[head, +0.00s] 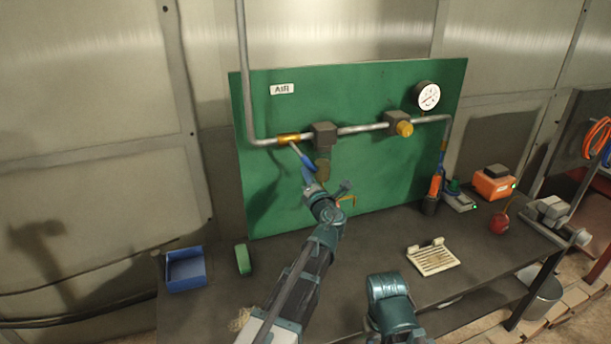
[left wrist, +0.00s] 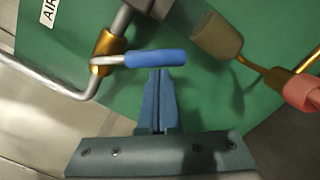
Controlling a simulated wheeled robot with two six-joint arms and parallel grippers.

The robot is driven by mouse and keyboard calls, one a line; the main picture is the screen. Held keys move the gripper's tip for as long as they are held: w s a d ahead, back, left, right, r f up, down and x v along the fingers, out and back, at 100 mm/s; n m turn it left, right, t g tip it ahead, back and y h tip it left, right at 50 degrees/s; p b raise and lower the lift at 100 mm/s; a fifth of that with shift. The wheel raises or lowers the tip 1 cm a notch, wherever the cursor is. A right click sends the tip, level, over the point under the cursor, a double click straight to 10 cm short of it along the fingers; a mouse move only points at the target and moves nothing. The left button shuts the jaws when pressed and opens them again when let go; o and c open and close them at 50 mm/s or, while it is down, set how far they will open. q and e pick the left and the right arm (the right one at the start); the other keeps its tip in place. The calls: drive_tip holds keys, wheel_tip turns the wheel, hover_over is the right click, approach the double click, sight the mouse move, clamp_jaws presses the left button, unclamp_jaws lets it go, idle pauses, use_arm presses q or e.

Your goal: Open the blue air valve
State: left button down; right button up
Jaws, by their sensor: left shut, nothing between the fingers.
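The air valve has a brass body (head: 289,139) on the grey pipe, below the AIR label (head: 282,89). Its blue-sleeved lever (head: 307,161) slants down and right from the body, at an angle to the pipe. In the left wrist view, the blue sleeve (left wrist: 155,58) lies across the front of my fingertips, and the brass body (left wrist: 107,50) is at its left end. My left gripper (head: 308,178) is shut and empty, its tips just below the sleeve; it also shows in the left wrist view (left wrist: 160,74). I cannot tell whether they touch. My right gripper is not seen.
The green panel (head: 380,90) carries a gauge (head: 428,96) and a yellow-knobbed regulator (head: 404,128). A cylindrical bowl (head: 323,171) hangs close right of the lever. The dark bench holds a blue bin (head: 186,270), a green block (head: 243,259) and a slotted white tray (head: 433,258).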

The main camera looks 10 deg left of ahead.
sight(318, 148)
use_arm(q)
drive_tip(key=shift+w+d+r+n, duration=0.1)
drive_tip(key=shift+w+d+n, duration=0.1)
drive_tip(key=shift+n, duration=0.2)
drive_tip(key=shift+w+d+r+n+p, duration=0.4)
drive_tip(key=shift+d+n, duration=0.2)
drive_tip(key=shift+n, duration=0.4)
drive_tip(key=d+r+n+p, duration=0.1)
drive_tip(key=n, duration=0.1)
drive_tip(key=w+r+n+p, duration=0.1)
drive_tip(key=n, duration=0.1)
drive_tip(key=d+r+n+y+p, duration=0.1)
drive_tip(key=r+n, duration=0.1)
drive_tip(key=shift+w+d, duration=0.35)
drive_tip(key=shift+p, duration=0.35)
